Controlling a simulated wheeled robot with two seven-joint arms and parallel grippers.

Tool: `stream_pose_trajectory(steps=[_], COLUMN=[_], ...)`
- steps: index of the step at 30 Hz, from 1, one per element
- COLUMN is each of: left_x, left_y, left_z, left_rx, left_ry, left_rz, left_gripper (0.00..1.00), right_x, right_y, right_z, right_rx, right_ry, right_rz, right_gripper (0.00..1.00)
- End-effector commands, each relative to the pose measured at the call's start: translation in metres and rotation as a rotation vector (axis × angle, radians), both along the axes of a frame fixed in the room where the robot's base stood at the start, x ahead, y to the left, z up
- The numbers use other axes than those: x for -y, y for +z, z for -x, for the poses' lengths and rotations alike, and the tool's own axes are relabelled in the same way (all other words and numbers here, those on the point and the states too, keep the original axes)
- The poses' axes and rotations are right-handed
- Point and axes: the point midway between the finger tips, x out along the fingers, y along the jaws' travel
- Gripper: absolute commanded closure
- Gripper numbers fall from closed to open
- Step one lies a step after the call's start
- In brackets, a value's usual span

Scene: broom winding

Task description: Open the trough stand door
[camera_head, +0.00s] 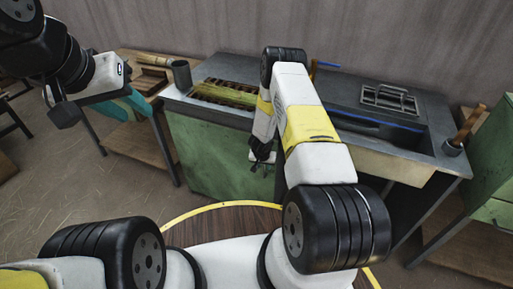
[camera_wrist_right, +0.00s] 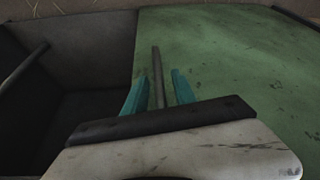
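The trough stand (camera_head: 400,160) stands across the middle of the head view, with a green door panel (camera_head: 205,155) on its front left. The door panel also fills the right of the right wrist view (camera_wrist_right: 230,65). My right gripper (camera_head: 262,162) is at the door's right part. In the right wrist view its two teal fingers (camera_wrist_right: 158,92) are apart, with a thin metal handle bar (camera_wrist_right: 157,72) between them and gaps showing on both sides. The door looks flush with the front. My left gripper (camera_head: 125,104) is raised at the left, away from the stand; its finger spacing is unclear.
A wooden side table (camera_head: 135,140) stands left of the trough stand. A dark recess (camera_wrist_right: 85,80) lies beside the door. A green cabinet (camera_head: 495,165) is at the right edge.

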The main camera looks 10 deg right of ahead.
Motion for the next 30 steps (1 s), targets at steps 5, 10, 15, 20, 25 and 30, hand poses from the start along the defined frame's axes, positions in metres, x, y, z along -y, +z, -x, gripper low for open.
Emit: stream_pose_trajectory(steps=[5, 10, 15, 20, 25, 30], left_x=[0.0, 0.0, 0.0, 0.0, 0.0, 0.0], left_y=[0.0, 0.0, 0.0, 0.0, 0.0, 0.0], left_z=[0.0, 0.0, 0.0, 0.0, 0.0, 0.0], left_rx=[0.0, 0.0, 0.0, 0.0, 0.0, 0.0], left_ry=[0.0, 0.0, 0.0, 0.0, 0.0, 0.0], left_rz=[0.0, 0.0, 0.0, 0.0, 0.0, 0.0], left_gripper=[0.64, 0.64, 0.64, 0.64, 0.64, 0.64], right_x=[0.0026, 0.0028, 0.0027, 0.0026, 0.0026, 0.0026], right_y=[-0.0145, -0.0161, -0.0159, -0.0158, -0.0157, -0.0157], right_z=[-0.0052, -0.0066, -0.0065, -0.0064, -0.0063, -0.0063], right_rx=[0.0, 0.001, 0.001, 0.001, 0.0, 0.0], right_ry=[-0.001, 0.0, 0.0, 0.0, 0.0, 0.0], right_rz=[0.0, 0.0, 0.0, 0.0, -0.001, -0.001], right_gripper=[0.67, 0.67, 0.77, 1.0, 1.0, 1.0])
